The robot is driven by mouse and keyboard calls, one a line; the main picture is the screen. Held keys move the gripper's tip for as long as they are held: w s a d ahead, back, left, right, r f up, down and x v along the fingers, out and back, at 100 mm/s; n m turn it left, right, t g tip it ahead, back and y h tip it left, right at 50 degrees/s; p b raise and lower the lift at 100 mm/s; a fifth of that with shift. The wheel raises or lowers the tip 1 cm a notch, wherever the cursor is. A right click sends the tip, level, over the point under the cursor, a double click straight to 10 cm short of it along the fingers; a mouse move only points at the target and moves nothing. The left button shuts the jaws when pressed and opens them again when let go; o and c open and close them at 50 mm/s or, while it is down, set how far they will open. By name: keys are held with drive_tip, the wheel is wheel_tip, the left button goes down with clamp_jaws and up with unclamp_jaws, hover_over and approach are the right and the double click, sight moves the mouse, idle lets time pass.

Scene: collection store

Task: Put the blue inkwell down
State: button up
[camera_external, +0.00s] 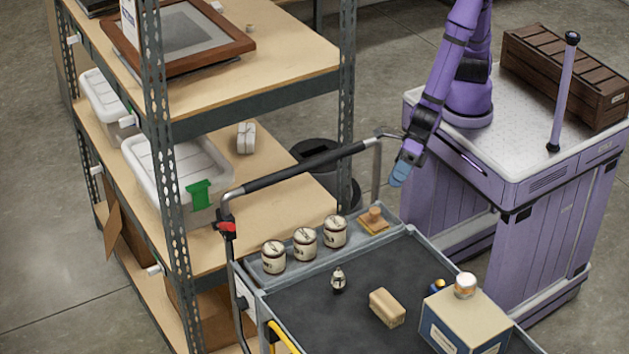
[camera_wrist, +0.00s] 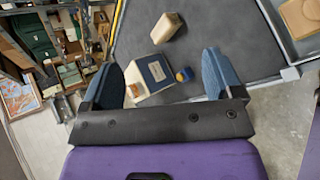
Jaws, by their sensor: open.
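The blue inkwell (camera_external: 438,285), a small blue bottle with a yellowish top, stands on the dark mat of the grey cart (camera_external: 330,310), beside a cream and blue box (camera_external: 465,325). In the wrist view the inkwell (camera_wrist: 184,75) shows between the fingers in the picture, well beyond them and apart from them. My gripper (camera_external: 400,175) hangs in the air past the cart's far edge, its blue fingertips pointing down. In the wrist view my gripper (camera_wrist: 168,80) has its two blue fingers wide apart with nothing between them.
A tan block (camera_external: 387,307) and a small dark-and-white figure (camera_external: 338,280) stand on the mat. Three lidded jars (camera_external: 305,243) and a tan piece (camera_external: 374,221) sit in the cart's end tray. The cart handle (camera_external: 305,168) rises near my gripper. Shelving (camera_external: 250,90) stands left.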

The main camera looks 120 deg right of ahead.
drive_tip(key=s+d+r+m+g+h, duration=0.1)
drive_tip(key=s+d+r+m, duration=0.4)
drive_tip(key=d+r+m, duration=0.3)
drive_tip(key=s+d+r+m+g+h, duration=0.1)
drive_tip(key=s+d+r+m, duration=0.3)
drive_tip(key=d+r+m, duration=0.45)
drive_tip(key=s+d+r+m+g, duration=0.1)
drive_tip(key=s+d+r+m, duration=0.1)
drive_tip(key=s, duration=0.5)
drive_tip(key=s+d+r+m+h, duration=0.1)
drive_tip(key=s+d+r+m, duration=0.2)
drive_tip(key=s+d+m, duration=0.2)
drive_tip(key=s+d+r+m+g+h, duration=0.1)
drive_tip(key=s+d+m, duration=0.3)
drive_tip(key=s, duration=0.5)
drive_tip(key=shift+s+r+g, duration=0.3)
drive_tip(key=shift+r, duration=0.5)
